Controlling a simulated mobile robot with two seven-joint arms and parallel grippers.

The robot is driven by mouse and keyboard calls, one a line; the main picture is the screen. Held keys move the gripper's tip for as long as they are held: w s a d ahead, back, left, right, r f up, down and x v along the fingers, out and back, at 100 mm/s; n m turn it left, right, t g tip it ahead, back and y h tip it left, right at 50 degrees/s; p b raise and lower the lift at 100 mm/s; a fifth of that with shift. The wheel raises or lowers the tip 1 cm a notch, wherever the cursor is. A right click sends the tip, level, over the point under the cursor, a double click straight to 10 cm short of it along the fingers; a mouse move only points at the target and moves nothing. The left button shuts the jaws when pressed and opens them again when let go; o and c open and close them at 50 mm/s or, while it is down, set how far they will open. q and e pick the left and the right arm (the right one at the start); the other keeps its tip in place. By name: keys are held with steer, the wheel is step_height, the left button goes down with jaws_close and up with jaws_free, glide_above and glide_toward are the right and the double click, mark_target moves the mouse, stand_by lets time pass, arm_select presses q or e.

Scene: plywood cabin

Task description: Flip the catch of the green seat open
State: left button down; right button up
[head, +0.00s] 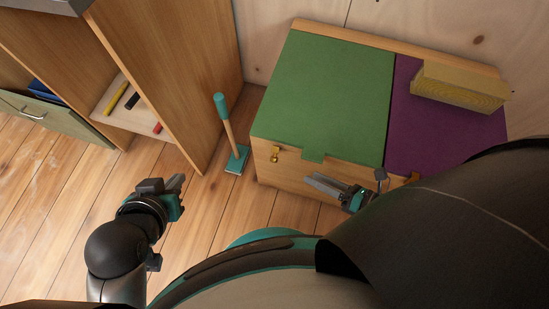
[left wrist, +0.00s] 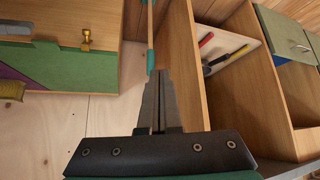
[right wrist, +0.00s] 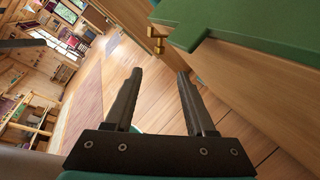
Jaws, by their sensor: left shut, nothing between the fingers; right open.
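The green seat (head: 325,95) is the left lid of a wooden bench box, with a small tab at its front edge. Its brass catch (head: 275,154) sits on the box front near the left end. The catch also shows in the left wrist view (left wrist: 87,40) and in the right wrist view (right wrist: 157,38). My right gripper (head: 325,184) is open and empty in front of the box, to the right of the catch and apart from it. My left gripper (head: 177,184) is shut and empty above the floor, left of the box and well away from the catch.
A purple seat (head: 440,125) with a yellow block (head: 458,87) on it is at the right of the bench. A teal-headed tool (head: 232,135) with a long handle stands left of the box. A wooden shelf unit (head: 165,70) is further left.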

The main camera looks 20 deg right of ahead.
steer(key=b, duration=0.2)
glide_toward(275, 160)
steer(key=w+a+f, duration=0.2)
arm_select(q)
steer(key=w+d+r+t+h+b, duration=0.1)
steer(key=d+r+t+h+b, duration=0.1)
steer(key=d+t, duration=0.5)
steer(key=shift+d+r+n+t+h+b, duration=0.2)
steer(key=shift+r+n+t+h+b, duration=0.15)
steer(key=shift+r+t+h, duration=0.5)
arm_select(e)
steer(key=shift+w+r+x, duration=0.1)
steer(key=shift+x, duration=1.7)
steer(key=shift+w+r+x, duration=0.1)
steer(key=shift+r+x, duration=0.05)
steer(key=shift+x, duration=1.7)
arm_select(q)
steer(key=shift+w+f+g, duration=0.1)
steer(key=shift+f+g, duration=0.05)
steer(key=shift+g, duration=0.1)
arm_select(e)
steer(key=shift+d, duration=0.2)
steer(key=shift+c, duration=0.2)
jaws_close()
